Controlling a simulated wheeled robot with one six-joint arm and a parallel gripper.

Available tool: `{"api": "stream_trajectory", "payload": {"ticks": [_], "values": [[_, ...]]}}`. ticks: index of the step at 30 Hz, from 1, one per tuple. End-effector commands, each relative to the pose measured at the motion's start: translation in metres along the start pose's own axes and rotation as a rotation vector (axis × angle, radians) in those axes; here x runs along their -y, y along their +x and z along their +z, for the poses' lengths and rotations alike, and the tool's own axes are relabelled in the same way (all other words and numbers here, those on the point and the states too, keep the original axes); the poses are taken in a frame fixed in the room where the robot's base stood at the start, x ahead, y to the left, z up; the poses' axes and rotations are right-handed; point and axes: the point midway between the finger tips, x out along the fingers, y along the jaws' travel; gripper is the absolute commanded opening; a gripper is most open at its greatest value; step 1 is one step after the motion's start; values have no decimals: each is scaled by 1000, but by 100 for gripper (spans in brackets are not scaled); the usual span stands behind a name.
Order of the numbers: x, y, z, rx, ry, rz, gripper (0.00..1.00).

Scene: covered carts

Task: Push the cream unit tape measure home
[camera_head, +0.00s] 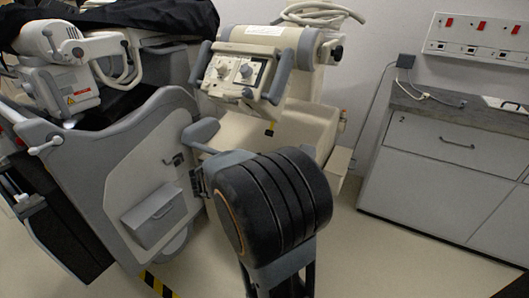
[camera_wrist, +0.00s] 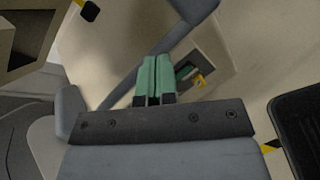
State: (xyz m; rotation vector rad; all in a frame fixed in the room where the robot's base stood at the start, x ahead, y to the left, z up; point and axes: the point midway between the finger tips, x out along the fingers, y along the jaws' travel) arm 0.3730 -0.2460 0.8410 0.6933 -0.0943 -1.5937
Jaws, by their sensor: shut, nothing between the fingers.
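The cream unit (camera_head: 290,130) stands in the middle of the head view, behind my arm. In the wrist view its cream panel (camera_wrist: 225,25) has a small recess (camera_wrist: 187,70) with dark and green parts and a yellow tab (camera_wrist: 200,82); this looks like the tape measure. The tab appears to stick out at the recess's lower right. My gripper (camera_wrist: 154,62) has green fingers closed together, empty, just left of the recess. I cannot tell whether they touch the panel. In the head view I cannot make out the fingers or the tape measure.
A grey bar (camera_wrist: 150,60) runs diagonally behind the fingers. A black pad (camera_wrist: 300,120) lies at the right of the wrist view. In the head view, a grey unit (camera_head: 120,180) stands left, a drawer cabinet (camera_head: 440,160) right, with clear floor (camera_head: 385,255) before it.

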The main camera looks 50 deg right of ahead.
Motion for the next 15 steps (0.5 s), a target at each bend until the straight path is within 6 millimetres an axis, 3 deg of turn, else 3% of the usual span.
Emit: {"api": "stream_trajectory", "payload": {"ticks": [1,6,15], "values": [[-6,16,-9,59,-92,49,0],[-38,44,-16,230,-347,204,0],[-64,65,-25,355,-530,319,0]]}}
